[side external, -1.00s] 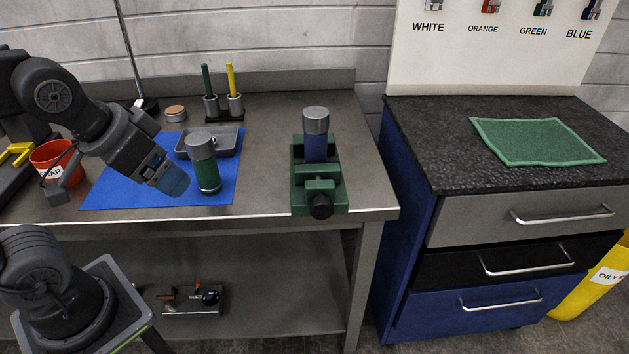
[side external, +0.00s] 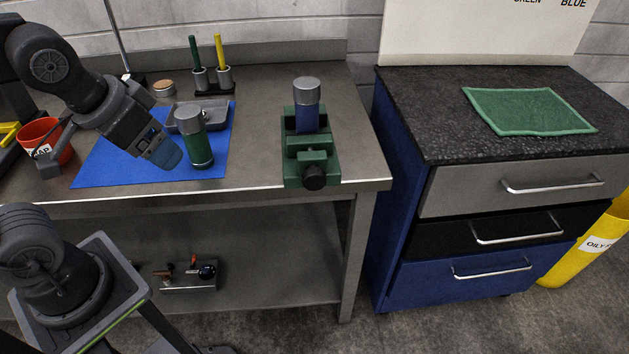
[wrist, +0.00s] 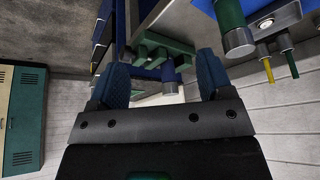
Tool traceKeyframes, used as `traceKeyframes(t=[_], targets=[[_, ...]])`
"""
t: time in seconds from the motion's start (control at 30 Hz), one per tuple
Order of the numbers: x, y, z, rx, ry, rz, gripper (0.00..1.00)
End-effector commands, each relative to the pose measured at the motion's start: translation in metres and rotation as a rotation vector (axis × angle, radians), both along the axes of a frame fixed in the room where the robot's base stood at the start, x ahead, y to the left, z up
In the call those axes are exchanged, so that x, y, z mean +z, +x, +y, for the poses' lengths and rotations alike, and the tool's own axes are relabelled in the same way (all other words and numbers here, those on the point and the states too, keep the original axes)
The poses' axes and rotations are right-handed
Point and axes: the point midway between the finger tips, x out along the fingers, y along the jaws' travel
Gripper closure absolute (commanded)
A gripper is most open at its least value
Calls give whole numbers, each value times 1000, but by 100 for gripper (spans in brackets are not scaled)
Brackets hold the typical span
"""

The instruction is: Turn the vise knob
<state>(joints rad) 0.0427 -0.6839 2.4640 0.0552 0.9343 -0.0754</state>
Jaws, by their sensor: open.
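The green vise (side external: 310,160) stands near the front right of the workbench, with its round black knob (side external: 315,177) facing the front edge. A blue cylinder with a grey cap (side external: 306,103) stands upright in the vise. My gripper (side external: 168,155) is open and empty, above the blue mat and well left of the vise, beside a green cylinder with a grey cap (side external: 199,149). In the wrist view my gripper (wrist: 163,78) has its two blue fingers apart, and the vise (wrist: 160,47) shows beyond them. I cannot make out the knob clearly there.
A grey tray (side external: 180,112) lies on the blue mat (side external: 105,170). A holder with green and yellow sticks (side external: 212,85) stands behind. A red bin (side external: 42,135) is at left. A drawer cabinet (side external: 500,187) with a green cloth (side external: 530,108) stands right. The bench between green cylinder and vise is clear.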

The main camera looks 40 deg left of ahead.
Motion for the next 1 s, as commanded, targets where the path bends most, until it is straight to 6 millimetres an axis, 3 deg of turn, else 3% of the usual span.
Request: traceKeyframes(t=[0.23,0.47,0.67,0.8,1.0], targets=[[-25,27,-11,78,200,232,27],[-51,64,-34,192,507,264,27],[-78,98,-74,273,777,94,27],[-102,115,-115,303,917,-129,27],[-137,123,-178,299,990,-508,27]])
